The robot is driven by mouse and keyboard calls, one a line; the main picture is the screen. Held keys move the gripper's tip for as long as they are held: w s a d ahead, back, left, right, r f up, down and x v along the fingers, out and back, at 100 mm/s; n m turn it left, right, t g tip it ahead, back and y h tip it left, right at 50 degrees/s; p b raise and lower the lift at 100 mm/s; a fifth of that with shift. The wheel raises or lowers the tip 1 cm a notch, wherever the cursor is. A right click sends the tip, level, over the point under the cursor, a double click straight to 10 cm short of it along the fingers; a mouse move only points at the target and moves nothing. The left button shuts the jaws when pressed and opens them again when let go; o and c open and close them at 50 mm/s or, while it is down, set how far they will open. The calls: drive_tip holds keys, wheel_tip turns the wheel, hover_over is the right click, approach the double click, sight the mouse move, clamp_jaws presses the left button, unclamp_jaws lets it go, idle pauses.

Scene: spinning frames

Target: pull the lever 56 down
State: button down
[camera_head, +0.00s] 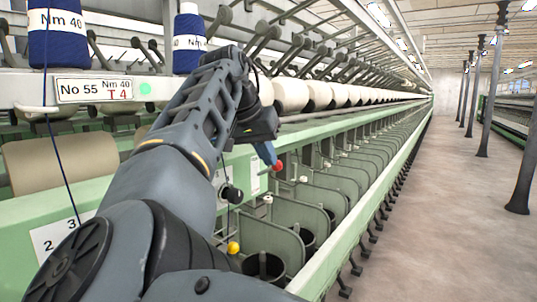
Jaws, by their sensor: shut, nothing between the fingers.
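My gripper (267,154) is at the end of my dark arm, which reaches up across the middle of the view. Its bluish tip points down and is close to a red ball knob (278,166) on the green machine front; I cannot tell whether they touch. A black knob (231,194) sits lower left of it, and a yellow ball knob (233,247) lies lower still. No number 56 is readable, so I cannot tell which knob belongs to lever 56. The gripper looks shut and empty. My arm hides part of the machine front.
A sign (95,89) reads No 55, Nm 40, T 4. Blue yarn cones (58,38) stand above it, with a thread hanging down. Green dividers and dark cans (264,264) line the machine's lower side. The floor aisle (440,190) at right is clear; posts (523,160) stand beyond.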

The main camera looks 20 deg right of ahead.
drive_tip(key=shift+f, duration=0.1)
wheel_tip(320, 180, down, 6)
drive_tip(key=s+d+m+t+y+b, duration=0.2)
drive_tip(key=t+y+b, duration=0.2)
drive_tip(key=b, duration=0.6)
drive_tip(key=t, duration=0.2)
drive_tip(key=shift+s+r+m+t+b, duration=0.2)
drive_tip(key=shift+s+m+t+b, duration=0.1)
drive_tip(key=shift+s+m, duration=0.1)
drive_tip(key=shift+w, duration=0.1)
drive_tip(key=shift+r+p, duration=0.75)
